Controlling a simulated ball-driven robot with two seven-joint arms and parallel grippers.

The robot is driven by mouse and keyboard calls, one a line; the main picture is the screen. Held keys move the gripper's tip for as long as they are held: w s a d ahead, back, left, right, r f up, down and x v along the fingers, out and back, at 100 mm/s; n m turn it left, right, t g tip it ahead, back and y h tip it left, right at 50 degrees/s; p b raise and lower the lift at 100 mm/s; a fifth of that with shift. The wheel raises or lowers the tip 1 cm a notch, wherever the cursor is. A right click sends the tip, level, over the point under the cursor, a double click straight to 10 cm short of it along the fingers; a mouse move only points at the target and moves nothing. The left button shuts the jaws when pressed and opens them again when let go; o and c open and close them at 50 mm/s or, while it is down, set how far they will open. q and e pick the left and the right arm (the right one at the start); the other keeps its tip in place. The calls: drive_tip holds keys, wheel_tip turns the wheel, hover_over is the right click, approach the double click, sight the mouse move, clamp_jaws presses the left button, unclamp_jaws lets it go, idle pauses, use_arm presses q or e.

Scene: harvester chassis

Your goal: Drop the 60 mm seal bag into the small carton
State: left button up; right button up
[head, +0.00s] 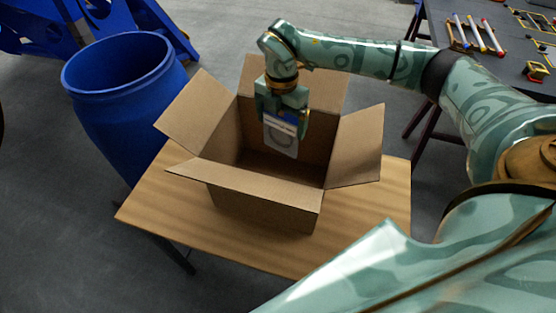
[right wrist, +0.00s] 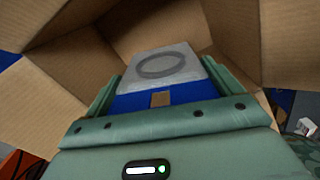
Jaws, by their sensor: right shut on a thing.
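The seal bag (head: 281,136) is a small flat pouch with a blue top band and a pale face with a grey ring on it. My right gripper (head: 282,115) is shut on its blue end, and the bag hangs down over the open carton. In the right wrist view the bag (right wrist: 165,66) shows between the fingers (right wrist: 160,95), with the carton's brown walls around it. The small carton (head: 265,207) stands with its flaps spread open on a wooden table. I cannot tell how deep the bag is inside it. My left gripper is not in view.
The wooden table top (head: 160,215) carries the carton. A blue barrel (head: 130,110) stands at the left, close to the table. A dark workbench (head: 480,65) with markers and small parts is at the upper right. Blue metalwork (head: 40,28) is at the upper left.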

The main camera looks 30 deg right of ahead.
drive_tip(key=shift+r, duration=0.1)
drive_tip(key=o, duration=0.7)
wheel_tip(320, 180, up, 16)
drive_tip(key=shift+r+p, duration=0.15)
drive_tip(key=shift+p, duration=1)
